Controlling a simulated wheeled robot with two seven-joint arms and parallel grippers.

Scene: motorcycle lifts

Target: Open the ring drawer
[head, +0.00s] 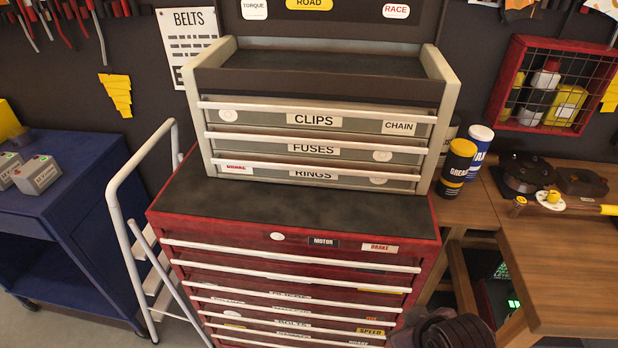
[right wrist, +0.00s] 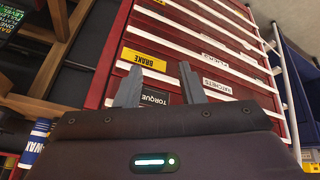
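The drawer labelled RINGS (head: 312,174) is the lowest of three drawers in the grey top chest (head: 450,95). It looks shut, with a long white bar handle along its top edge. The FUSES drawer (head: 265,148) and CLIPS drawer (head: 265,118) above it also look shut. My right arm shows at the bottom right of the head view, below the grey chest. In the right wrist view my right gripper (right wrist: 158,88) has its two grey fingers apart with nothing between them, in front of the red cabinet's drawers. My left gripper is not in view.
The grey chest stands on a red cabinet (head: 290,215) with several white-handled drawers. A white step ladder (head: 125,215) and a blue cart (head: 75,200) stand at left. A wooden bench (head: 570,265) with a grease can (head: 458,165) is at right.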

